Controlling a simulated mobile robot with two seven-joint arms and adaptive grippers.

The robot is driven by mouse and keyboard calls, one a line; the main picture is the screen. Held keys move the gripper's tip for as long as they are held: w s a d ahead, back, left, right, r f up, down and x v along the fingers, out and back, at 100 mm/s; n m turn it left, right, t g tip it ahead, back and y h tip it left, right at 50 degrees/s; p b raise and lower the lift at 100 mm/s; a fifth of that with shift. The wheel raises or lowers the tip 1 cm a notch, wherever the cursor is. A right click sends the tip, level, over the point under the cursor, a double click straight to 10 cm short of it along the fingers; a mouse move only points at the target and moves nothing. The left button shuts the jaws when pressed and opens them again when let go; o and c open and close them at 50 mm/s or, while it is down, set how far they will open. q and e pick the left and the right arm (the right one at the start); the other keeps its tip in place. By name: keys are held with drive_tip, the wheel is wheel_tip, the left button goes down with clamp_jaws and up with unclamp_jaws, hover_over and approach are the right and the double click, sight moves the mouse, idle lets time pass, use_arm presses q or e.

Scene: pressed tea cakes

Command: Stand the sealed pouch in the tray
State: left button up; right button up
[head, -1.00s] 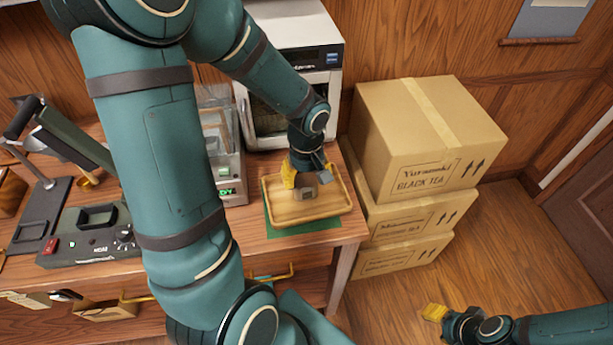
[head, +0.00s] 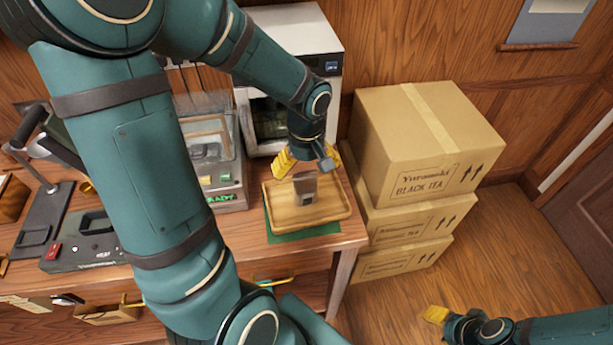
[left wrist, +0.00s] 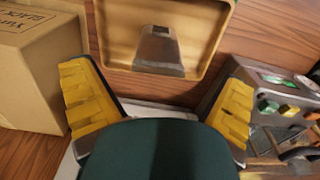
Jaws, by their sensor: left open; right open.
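The wooden tray (head: 330,211) sits on a green mat (head: 305,233) at the right end of the bench. In the left wrist view the pouch (left wrist: 159,52) is inside the tray (left wrist: 112,45), apart from the fingers. My left gripper (head: 307,166) is open just above and behind the pouch; its yellow fingers (left wrist: 158,105) are spread wide with nothing between them. My right gripper (head: 437,315) is open and empty, low over the floor at the bottom right.
A chamber machine with a clear lid (head: 212,150) stands left of the tray, and a white oven-like box (head: 295,50) behind it. Stacked tea cartons (head: 425,140) stand close to the right of the bench. A hand sealer (head: 85,240) lies at the left.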

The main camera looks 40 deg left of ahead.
sight(306, 183)
use_arm(q)
wheel_tip(306, 183, up, 7)
drive_tip(key=shift+f+p, duration=0.15)
drive_tip(key=shift+p, duration=0.3)
use_arm(e)
drive_tip(key=shift+w+r, duration=0.2)
drive_tip(key=shift+r, duration=0.4)
use_arm(q)
drive_tip(key=shift+s, duration=0.1)
use_arm(e)
drive_tip(key=shift+s, duration=0.1)
